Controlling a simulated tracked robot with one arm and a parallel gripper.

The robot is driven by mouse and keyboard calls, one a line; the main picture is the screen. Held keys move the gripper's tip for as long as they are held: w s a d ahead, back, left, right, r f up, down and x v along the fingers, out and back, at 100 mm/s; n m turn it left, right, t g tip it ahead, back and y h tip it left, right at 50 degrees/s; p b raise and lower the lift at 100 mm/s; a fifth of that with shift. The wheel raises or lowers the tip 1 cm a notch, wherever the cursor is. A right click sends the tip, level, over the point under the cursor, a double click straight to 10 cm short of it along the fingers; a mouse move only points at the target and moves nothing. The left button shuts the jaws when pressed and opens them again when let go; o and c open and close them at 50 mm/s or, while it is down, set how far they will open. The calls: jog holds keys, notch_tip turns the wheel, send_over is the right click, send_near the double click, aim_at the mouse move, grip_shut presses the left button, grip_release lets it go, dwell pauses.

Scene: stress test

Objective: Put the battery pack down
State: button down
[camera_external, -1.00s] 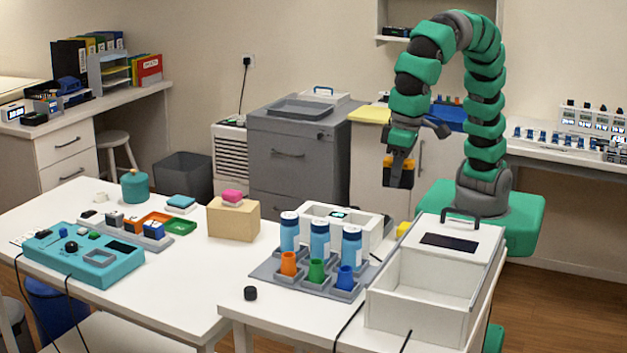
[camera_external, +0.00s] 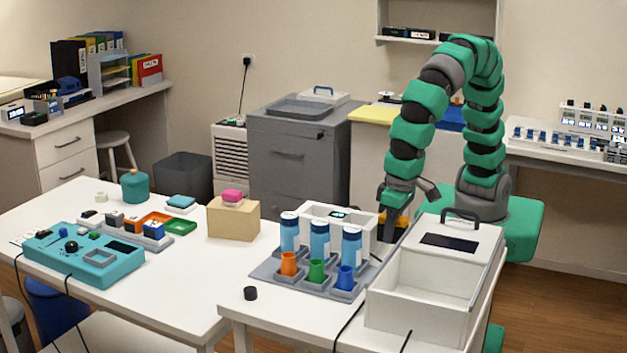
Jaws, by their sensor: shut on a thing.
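The battery pack (camera_external: 383,226) is dark with an orange-yellow part, and only some of it shows. My gripper (camera_external: 393,212) is shut on it and points down. It is low, at the back edge of the right table, between the white box with the blue-green display (camera_external: 364,226) and the white open bin with a lidded end (camera_external: 425,285). The underside of the pack is hidden behind these, so I cannot tell whether it touches a surface.
A grey rack (camera_external: 262,272) with several blue bottles and coloured cups stands in front.

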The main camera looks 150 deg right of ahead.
notch_tip(320, 180, down, 4)
jog(key=shift+f, duration=0.1)
dwell(0.4)
jog(key=c, duration=1.2)
grip_release()
jog(key=shift+o, duration=0.2)
jog(key=r, duration=0.4)
jog(key=a+r, duration=0.1)
jog(key=r, duration=0.7)
jog(key=shift+a+p, duration=0.25)
jog(key=shift+p, duration=0.1)
jog(key=shift+r, duration=0.1)
